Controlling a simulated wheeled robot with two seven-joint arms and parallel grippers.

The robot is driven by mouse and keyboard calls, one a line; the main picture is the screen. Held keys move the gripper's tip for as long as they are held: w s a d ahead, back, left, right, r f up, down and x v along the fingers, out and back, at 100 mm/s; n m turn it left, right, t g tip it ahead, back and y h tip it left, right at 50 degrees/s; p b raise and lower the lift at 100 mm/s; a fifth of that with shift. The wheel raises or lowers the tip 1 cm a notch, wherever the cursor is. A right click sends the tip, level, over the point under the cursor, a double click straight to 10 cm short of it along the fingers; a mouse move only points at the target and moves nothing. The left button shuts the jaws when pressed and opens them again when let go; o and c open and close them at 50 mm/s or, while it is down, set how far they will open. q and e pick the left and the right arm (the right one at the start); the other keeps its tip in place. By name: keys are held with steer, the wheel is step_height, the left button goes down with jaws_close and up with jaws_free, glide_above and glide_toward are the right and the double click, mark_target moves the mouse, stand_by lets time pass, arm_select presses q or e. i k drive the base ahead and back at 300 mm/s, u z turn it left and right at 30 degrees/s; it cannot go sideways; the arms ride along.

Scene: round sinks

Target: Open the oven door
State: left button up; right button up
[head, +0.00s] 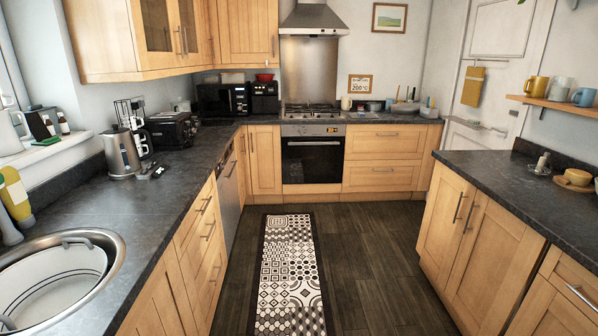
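The oven (313,157) is built into the far row of cabinets, below a gas hob (311,112). Its black glass door is shut, with a horizontal bar handle (313,143) across its upper part. A control panel (313,130) runs above the door. The oven stands well away from me across the floor. Neither of my grippers shows in the head view.
A patterned rug (290,275) lies on the dark wood floor (375,260), which is clear up to the oven. Cabinets with a worktop and round sink (112,240) line the left. A cabinet block (475,240) stands at the right.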

mark_target(305, 159)
steer(key=z, duration=0.25)
steer(key=i, duration=5.65)
steer(key=u, duration=0.25)
